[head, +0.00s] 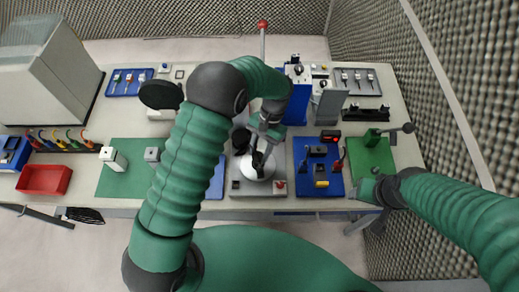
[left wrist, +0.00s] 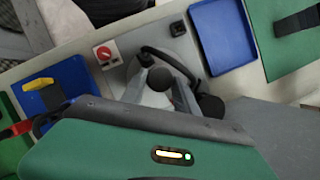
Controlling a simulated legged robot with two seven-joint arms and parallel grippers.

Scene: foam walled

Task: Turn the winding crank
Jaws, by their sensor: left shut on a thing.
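The device I take for the winding crank has a pale grey base (head: 262,189), a silvery round drum and dark crank parts. It stands at the front middle of the table in the head view. My left gripper (head: 259,158) reaches down onto it and is shut on its dark handle, though the grip itself is largely hidden. The left wrist view shows the black crank arm (left wrist: 172,58) curving over the drum, and a dark round knob (left wrist: 160,79). My right gripper (head: 367,187) hangs at the table's front right edge, apart from the crank; its jaws are too small to read.
A blue board (head: 306,186) with small fittings lies right of the crank. A green board (head: 384,160) with a black-handled fixture is farther right. Blue and grey boxes (head: 327,104) stand behind. A red tray (head: 44,180) sits far left. Foam walls flank the table.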

